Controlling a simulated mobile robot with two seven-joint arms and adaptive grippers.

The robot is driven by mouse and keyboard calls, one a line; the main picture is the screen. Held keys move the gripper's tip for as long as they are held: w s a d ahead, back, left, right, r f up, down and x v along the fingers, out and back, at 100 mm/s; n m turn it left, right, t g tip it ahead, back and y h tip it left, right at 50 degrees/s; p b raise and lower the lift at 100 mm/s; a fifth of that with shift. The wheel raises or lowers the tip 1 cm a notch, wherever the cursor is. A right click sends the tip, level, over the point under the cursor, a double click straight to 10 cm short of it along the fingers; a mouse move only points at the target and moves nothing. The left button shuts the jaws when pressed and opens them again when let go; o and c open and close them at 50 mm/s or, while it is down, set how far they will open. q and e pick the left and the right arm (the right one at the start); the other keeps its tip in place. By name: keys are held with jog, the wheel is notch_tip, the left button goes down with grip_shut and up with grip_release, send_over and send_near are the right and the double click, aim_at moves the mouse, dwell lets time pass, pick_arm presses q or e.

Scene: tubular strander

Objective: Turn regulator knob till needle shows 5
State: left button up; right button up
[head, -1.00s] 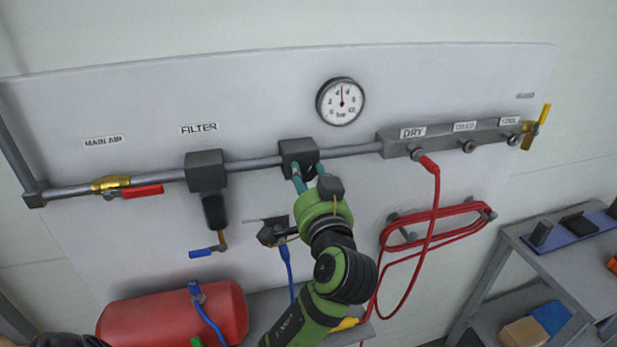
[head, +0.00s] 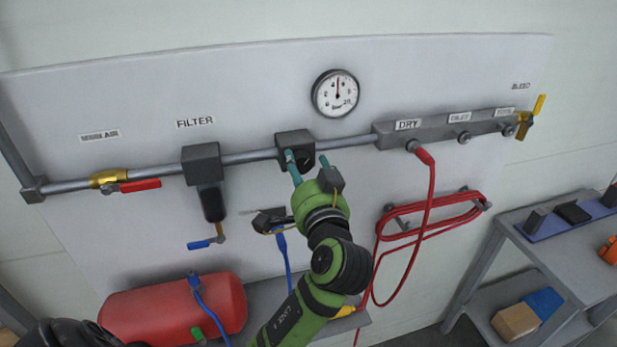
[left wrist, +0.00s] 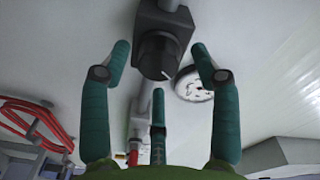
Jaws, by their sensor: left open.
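The regulator (head: 294,148) is a dark block on the grey pipe, between the filter and the outlet manifold. Its black round knob (left wrist: 157,55) faces the left wrist camera and carries a white mark at its lower right rim. My left gripper (head: 308,160) is open in front of the regulator; its teal fingers spread around the knob in the left wrist view, with gaps on both sides. The gauge (head: 335,93) is white with a black rim, and its needle points almost straight up, between 4 and 6. My right gripper is not in view.
The filter (head: 203,165) hangs to the left, with a red-handled valve (head: 140,185) beyond it. The manifold (head: 445,129) is to the right, with a red hose (head: 431,185) plugged in. A red tank (head: 170,309) lies below.

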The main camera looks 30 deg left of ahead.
pick_arm(q)
jog(key=v, duration=1.2)
jog(key=shift+w+r, duration=0.1)
